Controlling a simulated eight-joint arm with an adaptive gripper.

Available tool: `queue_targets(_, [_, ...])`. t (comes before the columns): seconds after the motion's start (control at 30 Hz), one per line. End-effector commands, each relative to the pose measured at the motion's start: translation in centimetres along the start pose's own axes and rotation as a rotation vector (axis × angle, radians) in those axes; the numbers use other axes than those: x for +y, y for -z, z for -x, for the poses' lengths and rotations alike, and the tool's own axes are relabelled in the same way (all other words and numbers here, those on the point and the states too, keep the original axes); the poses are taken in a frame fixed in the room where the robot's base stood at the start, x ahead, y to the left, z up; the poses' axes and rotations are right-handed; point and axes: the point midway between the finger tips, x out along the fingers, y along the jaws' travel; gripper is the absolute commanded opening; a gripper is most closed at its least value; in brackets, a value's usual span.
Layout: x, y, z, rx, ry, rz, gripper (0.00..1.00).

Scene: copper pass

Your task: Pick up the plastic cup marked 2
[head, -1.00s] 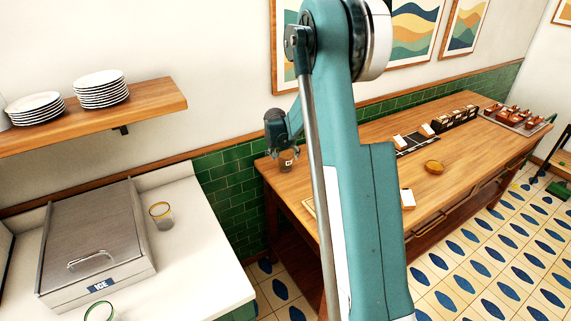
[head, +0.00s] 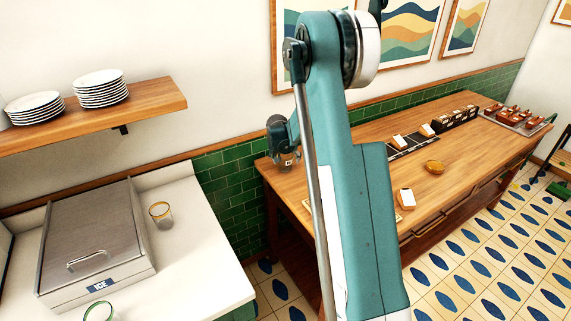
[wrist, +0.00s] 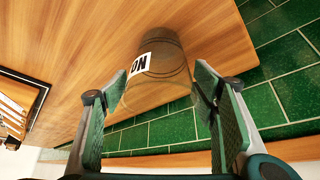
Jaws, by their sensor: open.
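A clear, smoky plastic cup (head: 288,162) stands on the wooden table near its left end. In the wrist view the cup (wrist: 160,70) has a white label with black letters that look like "NO". The label is partly cut off by its curve, and I cannot read a number. My gripper (wrist: 160,88) is open, with one finger on each side of the cup. I cannot tell whether either finger touches it. In the head view my gripper (head: 282,147) is small and partly covers the cup.
The table (head: 370,185) has green tiles (wrist: 285,75) behind it. An amber-rimmed glass (head: 161,214) and an ICE bin (head: 95,245) stand on the white counter at left.

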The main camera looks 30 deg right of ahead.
Motion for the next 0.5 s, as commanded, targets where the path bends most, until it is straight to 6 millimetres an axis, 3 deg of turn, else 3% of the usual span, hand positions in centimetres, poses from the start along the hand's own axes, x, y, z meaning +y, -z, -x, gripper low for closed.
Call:
queue_targets(0.2, [0.0,0.0,-1.7,0.000,0.000,0.000,0.58])
queue_targets(0.5, [0.0,0.0,-2.0,0.000,0.000,0.000,0.58])
